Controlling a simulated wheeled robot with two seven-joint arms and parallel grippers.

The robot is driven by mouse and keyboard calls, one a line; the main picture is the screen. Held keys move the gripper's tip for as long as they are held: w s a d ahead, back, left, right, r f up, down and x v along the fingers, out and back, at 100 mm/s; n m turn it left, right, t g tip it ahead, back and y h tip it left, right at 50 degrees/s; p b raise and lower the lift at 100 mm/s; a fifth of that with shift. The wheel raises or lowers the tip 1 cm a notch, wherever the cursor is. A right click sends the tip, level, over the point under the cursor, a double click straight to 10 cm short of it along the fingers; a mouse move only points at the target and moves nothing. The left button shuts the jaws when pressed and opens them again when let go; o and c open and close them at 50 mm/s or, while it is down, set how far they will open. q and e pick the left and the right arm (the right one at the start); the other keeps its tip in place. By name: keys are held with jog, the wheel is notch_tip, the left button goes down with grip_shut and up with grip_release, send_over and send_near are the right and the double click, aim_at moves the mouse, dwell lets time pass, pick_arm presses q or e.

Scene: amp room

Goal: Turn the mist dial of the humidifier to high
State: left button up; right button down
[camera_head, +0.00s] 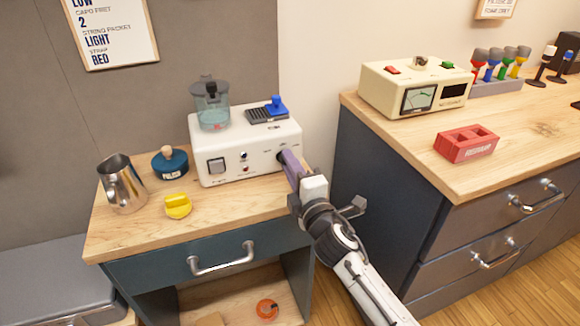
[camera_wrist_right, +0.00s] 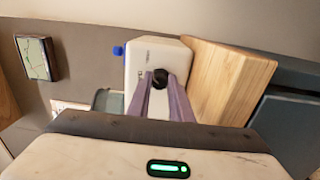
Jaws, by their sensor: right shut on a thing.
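The humidifier (camera_head: 235,165) is a white box with a clear tank (camera_head: 210,108) on top, on the small wooden-topped cabinet; its white body also shows in the wrist view (camera_wrist_right: 150,52). Its black mist dial (camera_wrist_right: 160,76) is at the right end of the front panel. My right gripper (camera_head: 284,158) reaches in from the lower right. Its two purple fingers are closed on either side of the dial in the wrist view. The fingers hide most of the dial in the head view, and its setting cannot be read. My left gripper is not in view.
The front panel has a square switch (camera_head: 216,165). A metal pitcher (camera_head: 122,184), a blue-lidded pot (camera_head: 170,164) and a yellow piece (camera_head: 178,206) stand to the left. A cabinet with a cream meter box (camera_head: 412,90) and red block (camera_head: 466,144) stands right of my arm.

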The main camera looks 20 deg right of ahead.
jog(key=shift+f+m, duration=0.1)
jog(key=shift+m, duration=2.2)
jog(key=c, duration=1.6)
grip_release()
jog(key=shift+s, duration=0.1)
jog(key=s, duration=1)
jog(key=shift+s+f, duration=0.1)
